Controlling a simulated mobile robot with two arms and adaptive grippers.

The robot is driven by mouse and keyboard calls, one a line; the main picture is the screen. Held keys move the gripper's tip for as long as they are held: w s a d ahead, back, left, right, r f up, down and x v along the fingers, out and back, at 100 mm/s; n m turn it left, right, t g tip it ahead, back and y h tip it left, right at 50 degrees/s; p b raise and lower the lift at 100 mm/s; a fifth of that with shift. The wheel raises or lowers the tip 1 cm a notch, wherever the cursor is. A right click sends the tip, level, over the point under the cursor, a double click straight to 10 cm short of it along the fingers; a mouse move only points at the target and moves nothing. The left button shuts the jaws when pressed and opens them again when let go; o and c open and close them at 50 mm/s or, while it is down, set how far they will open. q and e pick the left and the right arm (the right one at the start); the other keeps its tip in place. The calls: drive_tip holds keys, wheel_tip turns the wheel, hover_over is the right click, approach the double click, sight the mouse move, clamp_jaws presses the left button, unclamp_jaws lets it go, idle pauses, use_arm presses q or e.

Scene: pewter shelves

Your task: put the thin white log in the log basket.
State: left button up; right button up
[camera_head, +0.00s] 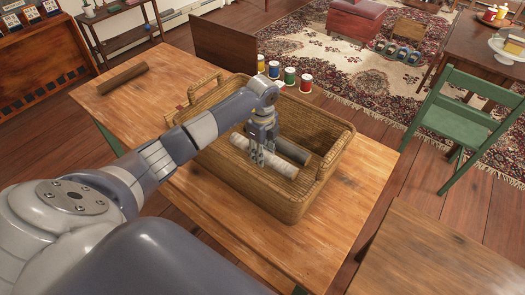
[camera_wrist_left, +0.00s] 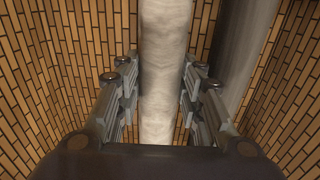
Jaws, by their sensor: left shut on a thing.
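The thin white log (camera_head: 284,167) lies low inside the woven log basket (camera_head: 240,195) in the head view. My left gripper (camera_head: 262,161) reaches down into the basket and is shut on the log near its middle. In the left wrist view the white log (camera_wrist_left: 163,60) runs lengthwise between the two fingers, below the basket's rim. I cannot tell whether the log touches the basket floor. A thicker grey log (camera_head: 293,152) lies beside it in the basket. My right gripper is not in view.
The basket stands on a wooden table (camera_head: 350,190). A brown log (camera_head: 123,78) lies at the table's far left. Several coloured jars (camera_head: 290,76) stand beyond the basket. A green chair (camera_head: 462,122) is at the right. The table's left part is mostly clear.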

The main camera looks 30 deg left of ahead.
use_arm(q)
drive_tip(key=o, duration=1)
drive_tip(key=shift+f, duration=0.1)
drive_tip(key=shift+c, duration=0.2)
drive_tip(key=shift+r, duration=0.3)
wheel_tip(320, 180, up, 12)
drive_tip(key=b, duration=0.1)
drive_tip(key=shift+f, duration=0.15)
